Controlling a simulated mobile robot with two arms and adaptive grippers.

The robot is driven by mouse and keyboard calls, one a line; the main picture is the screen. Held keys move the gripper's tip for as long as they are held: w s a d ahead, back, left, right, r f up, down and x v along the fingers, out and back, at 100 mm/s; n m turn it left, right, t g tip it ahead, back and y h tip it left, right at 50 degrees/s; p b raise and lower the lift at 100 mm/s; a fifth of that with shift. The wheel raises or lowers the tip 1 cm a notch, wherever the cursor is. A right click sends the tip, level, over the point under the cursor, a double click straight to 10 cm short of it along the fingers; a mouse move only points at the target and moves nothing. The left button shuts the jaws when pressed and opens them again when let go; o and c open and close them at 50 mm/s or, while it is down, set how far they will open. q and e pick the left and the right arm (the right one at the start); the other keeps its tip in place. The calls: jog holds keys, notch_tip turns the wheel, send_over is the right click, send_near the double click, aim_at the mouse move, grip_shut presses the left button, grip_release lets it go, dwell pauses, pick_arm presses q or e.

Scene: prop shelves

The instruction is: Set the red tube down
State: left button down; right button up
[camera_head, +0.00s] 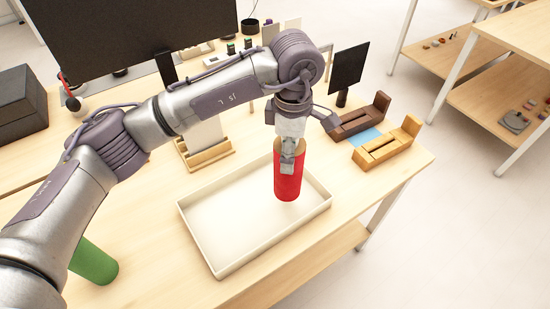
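The red tube (288,185) is upright over the right part of the cream tray (200,238). My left gripper (289,158) reaches down from above and is shut on the tube's upper end, with one finger visible on the near side. The other finger is hidden. The tube's lower end appears inside the tray's outline; I cannot tell whether it touches the tray floor. A green tube (95,262) stands at the lower left, partly hidden by my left arm. My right gripper is not in view.
A yellow wooden holder (388,147) and a brown one (358,120) sit right of the tray, near a black panel (348,68). A large dark screen (130,30) and a dark box (20,105) stand behind. The tray's left part is empty.

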pick_arm(q)
jog(key=shift+w+a+f+p, duration=0.35)
jog(key=shift+w+a+f, duration=0.65)
jog(key=shift+w+a, duration=0.2)
notch_tip(320, 180, down, 4)
jog(key=shift+w+f+p, duration=0.1)
jog(key=shift+p, duration=0.6)
jog(key=shift+f, duration=0.2)
jog(key=shift+c, duration=0.8)
grip_release()
jog(key=shift+r, duration=0.15)
